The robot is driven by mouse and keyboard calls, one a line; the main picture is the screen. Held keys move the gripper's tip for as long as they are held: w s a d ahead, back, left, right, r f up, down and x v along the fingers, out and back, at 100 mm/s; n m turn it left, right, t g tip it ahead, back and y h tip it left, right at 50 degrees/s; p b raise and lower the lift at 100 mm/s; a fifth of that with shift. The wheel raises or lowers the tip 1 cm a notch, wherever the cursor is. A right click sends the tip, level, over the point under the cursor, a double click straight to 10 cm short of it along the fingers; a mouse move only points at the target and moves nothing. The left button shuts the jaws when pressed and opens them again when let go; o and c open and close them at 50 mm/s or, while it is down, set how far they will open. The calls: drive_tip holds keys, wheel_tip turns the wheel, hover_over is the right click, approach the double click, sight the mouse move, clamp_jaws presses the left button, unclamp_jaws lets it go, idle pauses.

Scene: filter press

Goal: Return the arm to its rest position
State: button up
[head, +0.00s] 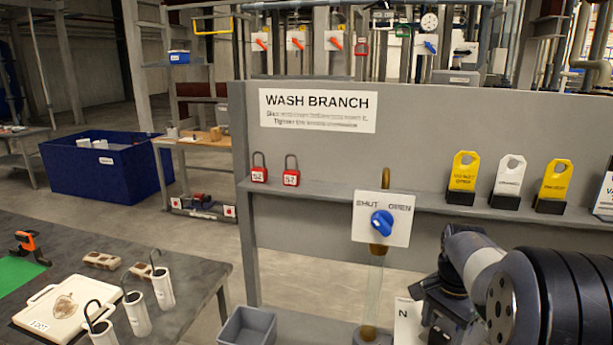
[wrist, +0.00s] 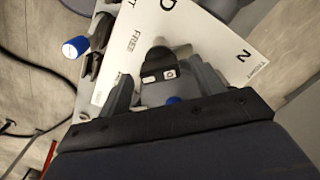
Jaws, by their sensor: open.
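My arm shows at the right of the head view, bent down in front of the grey panel. My gripper (wrist: 165,85) is open in the wrist view, its two grey fingers apart. A black piece with two small white labels (wrist: 158,76) shows between the fingers; I cannot tell whether it touches them. A small blue part (wrist: 172,100) shows just below it. A white plate (wrist: 205,45) lettered "FREE" and "2" lies beyond the fingertips. In the head view the fingertips are not clear.
The grey panel (head: 310,155) has a shelf with red padlocks (head: 290,178) and yellow and white tags (head: 465,170). A blue valve handle (head: 382,223) sits on a SHUT/OPEN plate. A grey bin (head: 247,328) stands below. A dark table (head: 190,290) is at left; open floor lies behind.

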drive_tip(key=shift+f, duration=0.8)
drive_tip(key=shift+m, duration=0.3)
drive_tip(key=shift+r, duration=0.1)
